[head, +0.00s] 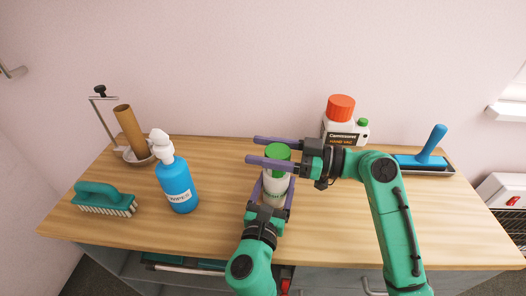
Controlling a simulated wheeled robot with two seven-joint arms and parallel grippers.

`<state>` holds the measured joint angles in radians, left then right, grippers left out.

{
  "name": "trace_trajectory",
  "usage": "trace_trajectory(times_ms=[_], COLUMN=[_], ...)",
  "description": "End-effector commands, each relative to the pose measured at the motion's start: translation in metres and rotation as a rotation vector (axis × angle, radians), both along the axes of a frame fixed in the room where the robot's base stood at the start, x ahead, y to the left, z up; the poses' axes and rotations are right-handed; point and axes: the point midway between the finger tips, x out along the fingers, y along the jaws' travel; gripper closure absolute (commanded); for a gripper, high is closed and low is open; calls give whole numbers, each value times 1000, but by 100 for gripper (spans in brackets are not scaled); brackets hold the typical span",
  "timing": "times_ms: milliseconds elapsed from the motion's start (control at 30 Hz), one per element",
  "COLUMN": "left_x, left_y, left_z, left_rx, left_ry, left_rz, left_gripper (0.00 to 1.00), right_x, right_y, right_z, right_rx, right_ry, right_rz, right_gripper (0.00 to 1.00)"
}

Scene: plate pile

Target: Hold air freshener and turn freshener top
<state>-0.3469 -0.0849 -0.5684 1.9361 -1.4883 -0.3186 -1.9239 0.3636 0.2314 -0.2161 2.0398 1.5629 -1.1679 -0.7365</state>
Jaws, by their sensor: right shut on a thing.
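The air freshener (275,183) is a white can with a green top (279,150), upright on the wooden table. My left gripper (272,188) comes from the front, with one finger on each side of the can's body. Whether both its fingers press on the can is not clear. My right gripper (272,151) comes in from the right, its purple fingers level and shut on the green top, one behind it and one in front. The front finger and the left gripper hide part of the can.
A blue-handled tool (431,146) lies at right.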

Motion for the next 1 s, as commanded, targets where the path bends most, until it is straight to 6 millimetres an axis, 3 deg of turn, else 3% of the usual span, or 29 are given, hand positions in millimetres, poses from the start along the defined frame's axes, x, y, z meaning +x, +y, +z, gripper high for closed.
trace_trajectory(times_ms=[600,1000], left_x=[0,0], left_y=[-1,-1], left_z=[1,1], left_rx=[0,-1], left_ry=[-2,-3], left_rz=[-2,-3], left_gripper=[93,93], right_x=[14,17], right_y=[-5,-9], right_z=[-4,-4], right_rx=[-3,-5], right_ry=[8,6], right_rz=[-523,-666], right_gripper=[90,90])
